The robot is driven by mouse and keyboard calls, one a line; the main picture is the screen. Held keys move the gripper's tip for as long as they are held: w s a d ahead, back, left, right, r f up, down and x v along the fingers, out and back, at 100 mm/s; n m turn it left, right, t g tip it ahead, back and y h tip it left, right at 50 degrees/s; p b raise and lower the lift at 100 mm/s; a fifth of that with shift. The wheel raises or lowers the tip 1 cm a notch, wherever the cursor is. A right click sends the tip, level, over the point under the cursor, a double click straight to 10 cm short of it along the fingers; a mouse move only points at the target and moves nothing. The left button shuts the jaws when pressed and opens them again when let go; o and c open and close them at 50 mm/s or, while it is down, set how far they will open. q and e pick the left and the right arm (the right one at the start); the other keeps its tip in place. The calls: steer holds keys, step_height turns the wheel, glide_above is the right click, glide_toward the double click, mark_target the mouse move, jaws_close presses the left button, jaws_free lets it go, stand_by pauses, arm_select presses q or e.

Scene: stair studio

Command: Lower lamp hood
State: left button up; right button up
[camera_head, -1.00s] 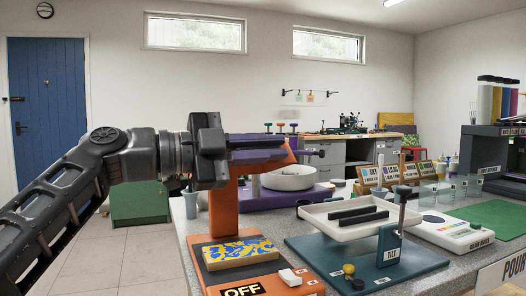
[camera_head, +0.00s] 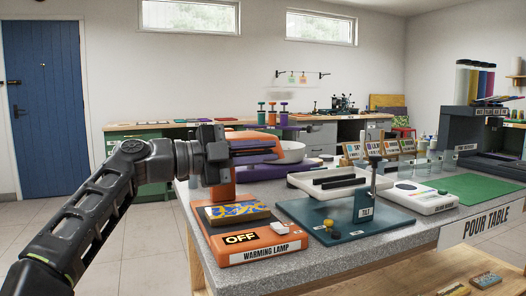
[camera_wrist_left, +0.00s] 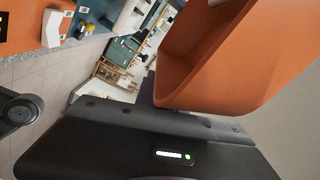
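The warming lamp has an orange base (camera_head: 262,248) with OFF on its front and an orange post (camera_head: 222,192). Its orange hood (camera_head: 292,151) is up at the top of the post, partly hidden behind my left gripper (camera_head: 276,152). A blue and yellow patterned slab (camera_head: 238,213) lies on the base below. In the left wrist view the hood (camera_wrist_left: 215,65) is large and close above the dark gripper body. The fingertips are not clear there, so I cannot tell whether they grip or touch the hood. My right gripper is out of view.
A teal tilt stand (camera_head: 345,222) with a white tray (camera_head: 312,186) stands right of the lamp on the grey pour table (camera_head: 345,255). A purple stand (camera_head: 258,172) is behind the lamp. Floor is clear on the left.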

mark_target(235, 154)
arm_select(q)
steer(key=o, duration=0.3)
steer(key=b+v, duration=0.1)
steer(key=v, duration=0.6)
steer(key=shift+s+a, duration=0.15)
steer(key=shift+a, duration=0.25)
